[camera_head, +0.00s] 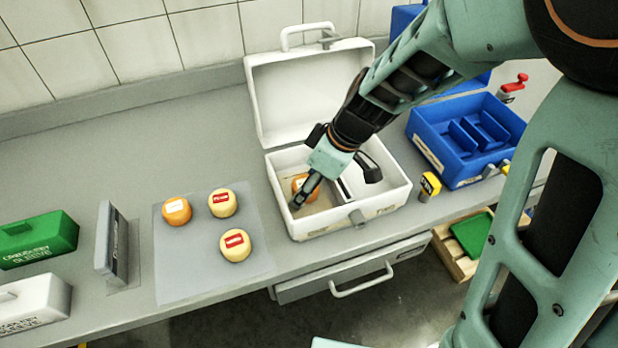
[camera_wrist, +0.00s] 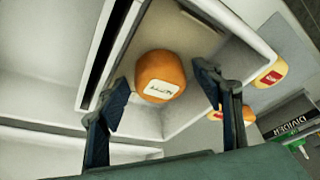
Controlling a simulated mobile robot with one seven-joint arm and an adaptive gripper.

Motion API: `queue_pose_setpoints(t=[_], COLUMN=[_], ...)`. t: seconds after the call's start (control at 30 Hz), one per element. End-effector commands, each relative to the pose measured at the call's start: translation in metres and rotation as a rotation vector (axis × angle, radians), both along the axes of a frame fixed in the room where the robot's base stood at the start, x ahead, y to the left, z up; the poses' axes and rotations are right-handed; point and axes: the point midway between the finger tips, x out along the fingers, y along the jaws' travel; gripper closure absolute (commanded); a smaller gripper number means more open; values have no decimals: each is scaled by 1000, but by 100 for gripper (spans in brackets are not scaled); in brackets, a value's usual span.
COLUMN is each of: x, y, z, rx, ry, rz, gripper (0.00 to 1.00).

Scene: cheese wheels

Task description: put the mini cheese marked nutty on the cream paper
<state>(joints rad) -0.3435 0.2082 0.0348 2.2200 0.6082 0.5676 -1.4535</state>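The orange mini cheese (camera_wrist: 160,72) has a white label that appears to read nutty. It sits inside the open white case (camera_head: 350,219), on or over a cream-coloured floor area (camera_wrist: 190,36) in the left compartment. In the head view the cheese (camera_head: 298,181) shows partly behind my gripper (camera_head: 298,202), which reaches down into that compartment. In the wrist view my gripper's fingers (camera_wrist: 165,92) are spread wide with the cheese visible between them. Gaps show on both sides, so nothing is gripped. Whether the cheese rests fully on the cream area is partly hidden.
A grey mat (camera_head: 185,270) left of the case bears an orange cheese (camera_head: 176,211) and two yellow cheeses (camera_head: 222,204) (camera_head: 235,247) with red labels. A divider (camera_head: 109,242), a green box (camera_head: 40,240) and a blue toolbox (camera_head: 440,145) stand nearby. The case's raised lid (camera_head: 305,90) is behind.

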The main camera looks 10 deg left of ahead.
Motion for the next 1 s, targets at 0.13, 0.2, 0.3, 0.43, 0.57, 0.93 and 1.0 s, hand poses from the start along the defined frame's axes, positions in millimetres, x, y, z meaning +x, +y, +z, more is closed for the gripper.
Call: queue_pose_setpoints(t=[0.13, 0.2, 0.3, 0.43, 0.57, 0.93, 1.0], x=[0, 0, 0, -1, -4, -10, -10], y=[0, 0, 0, -9, -20, -43, -44], z=[0, 1, 6, 31, 60, 111, 114], rx=[0, 0, 0, 1, 1, 1, 0], ry=[0, 0, 0, -4, -4, -1, -1], rz=[0, 0, 0, -2, -2, -1, -1], gripper=[40, 40, 40, 40, 40, 40, 40])
